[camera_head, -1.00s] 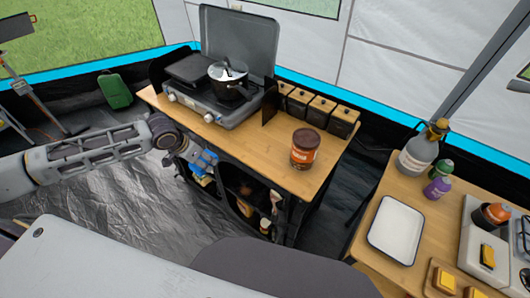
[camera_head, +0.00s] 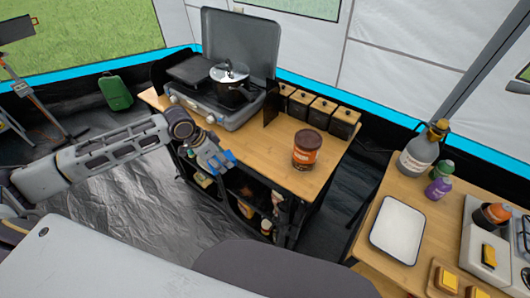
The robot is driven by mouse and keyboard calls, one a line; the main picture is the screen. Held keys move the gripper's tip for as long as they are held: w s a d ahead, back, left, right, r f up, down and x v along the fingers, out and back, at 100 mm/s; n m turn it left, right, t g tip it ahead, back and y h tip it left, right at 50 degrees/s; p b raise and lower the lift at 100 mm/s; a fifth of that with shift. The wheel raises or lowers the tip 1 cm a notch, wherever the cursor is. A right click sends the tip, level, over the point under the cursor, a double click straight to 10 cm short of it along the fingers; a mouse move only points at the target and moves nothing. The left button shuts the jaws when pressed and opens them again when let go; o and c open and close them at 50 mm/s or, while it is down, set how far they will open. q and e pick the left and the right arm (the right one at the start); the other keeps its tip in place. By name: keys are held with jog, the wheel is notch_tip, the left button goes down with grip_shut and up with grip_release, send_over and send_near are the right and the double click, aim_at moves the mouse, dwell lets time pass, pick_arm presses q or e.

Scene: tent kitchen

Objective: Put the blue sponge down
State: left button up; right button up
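My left gripper (camera_head: 217,163) is at the front edge of the wooden stove table, below and to the right of the stove. A blue sponge (camera_head: 230,157) shows at its fingertips, mostly hidden behind the fingers. The gripper seems shut on it. I cannot tell whether the sponge touches the table edge. My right gripper is not in view.
Shelves below hold bottles. A white tray (camera_head: 398,230) lies on the right table.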

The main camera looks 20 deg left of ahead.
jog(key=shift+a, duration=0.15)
pick_arm(q)
jog(key=shift+w+d, duration=0.25)
jog(key=shift+w, duration=0.1)
jog(key=shift+w+d, duration=0.45)
jog(key=w+d, duration=0.4)
jog(key=w, duration=0.1)
jog(key=shift+d+p, duration=0.25)
jog(key=shift+p, duration=0.15)
jog(key=w+d, duration=0.6)
jog(key=shift+w+p, duration=0.3)
jog(key=shift+p, duration=0.05)
jog(key=shift+w+d, duration=0.1)
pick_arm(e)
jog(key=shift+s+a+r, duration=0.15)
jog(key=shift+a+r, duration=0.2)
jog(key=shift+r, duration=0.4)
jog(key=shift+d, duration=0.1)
